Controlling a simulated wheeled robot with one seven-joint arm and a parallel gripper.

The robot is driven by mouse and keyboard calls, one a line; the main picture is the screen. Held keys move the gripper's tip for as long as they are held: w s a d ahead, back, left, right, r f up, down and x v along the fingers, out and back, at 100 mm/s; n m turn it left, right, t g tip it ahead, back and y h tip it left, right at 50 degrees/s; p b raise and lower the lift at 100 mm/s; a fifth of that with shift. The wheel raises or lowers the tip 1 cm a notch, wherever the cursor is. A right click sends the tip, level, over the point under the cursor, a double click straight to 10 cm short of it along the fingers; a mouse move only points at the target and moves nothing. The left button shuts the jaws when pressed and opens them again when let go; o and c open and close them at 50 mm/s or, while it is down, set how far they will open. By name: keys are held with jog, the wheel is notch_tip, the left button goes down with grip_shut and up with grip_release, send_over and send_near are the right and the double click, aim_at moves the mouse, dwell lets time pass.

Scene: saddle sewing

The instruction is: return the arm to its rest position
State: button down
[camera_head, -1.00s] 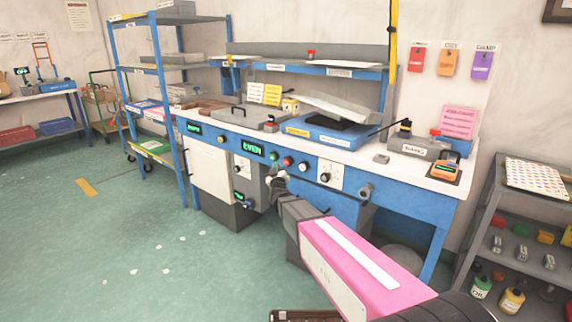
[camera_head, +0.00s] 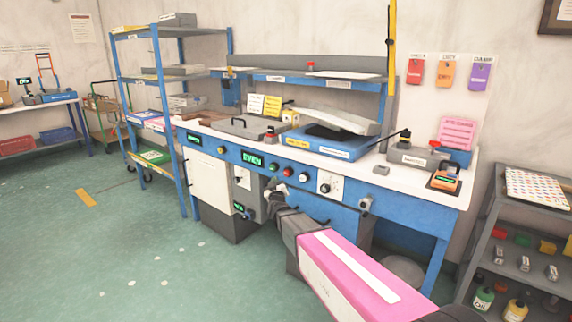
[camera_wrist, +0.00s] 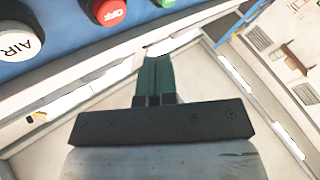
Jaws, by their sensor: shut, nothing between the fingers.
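My arm, with its pink and white link, reaches up from the lower right in the head view. My gripper (camera_head: 270,196) is at its far end, small and partly blurred, in front of the blue workbench's control panel (camera_head: 225,150). In the wrist view my gripper's green fingers (camera_wrist: 154,72) are together with nothing between them. A white AIR button (camera_wrist: 20,38), a red OFF button (camera_wrist: 108,10) and the edge of a green button (camera_wrist: 166,2) show on the blue panel beyond the fingers. They look apart from the fingers.
A hinged press (camera_head: 335,130) and a grey lidded box (camera_head: 245,124) stand on the bench top. A blue-framed shelf (camera_head: 158,70) is at left, a grey cart (camera_head: 520,210) at right. Green floor (camera_head: 90,255) is open at lower left.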

jog(key=s+d+f+m+g, duration=0.2)
jog(key=s+d+f+g, duration=0.85)
jog(key=d+f, duration=0.2)
jog(key=s+d+f+m+g, duration=0.1)
jog(key=s+d+g, duration=0.2)
jog(key=s, duration=0.4)
jog(key=s+d+f+m+g+h, duration=0.1)
jog(key=s+d+f+m+g, duration=0.1)
jog(key=s, duration=0.5)
jog(key=s+d+f+m+g+h, duration=0.1)
jog(key=s+d+f+g, duration=0.1)
jog(key=s+d+g, duration=0.3)
jog(key=shift+s+d+m, duration=0.3)
jog(key=shift+s+d, duration=0.4)
jog(key=shift+s, duration=0.45)
